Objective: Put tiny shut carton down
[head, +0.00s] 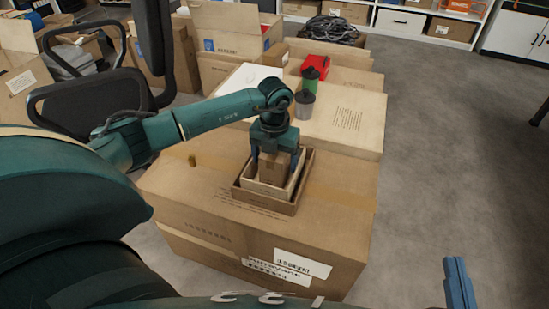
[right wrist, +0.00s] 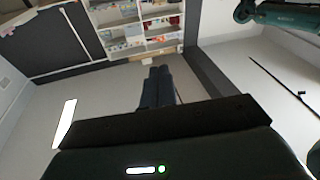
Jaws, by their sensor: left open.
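The tiny shut carton (head: 272,170) is a small brown box. It stands upright inside a pale open box (head: 268,191), which sits inside a brown open box (head: 264,203) on a large closed carton (head: 222,210). My left gripper (head: 276,157) points down over the tiny carton. Its blue fingers are open, one on each side of the carton; whether they touch it I cannot tell. The carton's underside is hidden by the box walls. My right gripper (head: 457,283) is at the bottom right, over the floor; in the right wrist view its fingers (right wrist: 157,88) are together and empty.
Behind the large carton stands another carton (head: 345,120) with a grey cup (head: 304,104), a green item (head: 310,77) and a red item (head: 317,64). A black office chair (head: 90,105) stands at left. The floor (head: 450,150) at right is clear.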

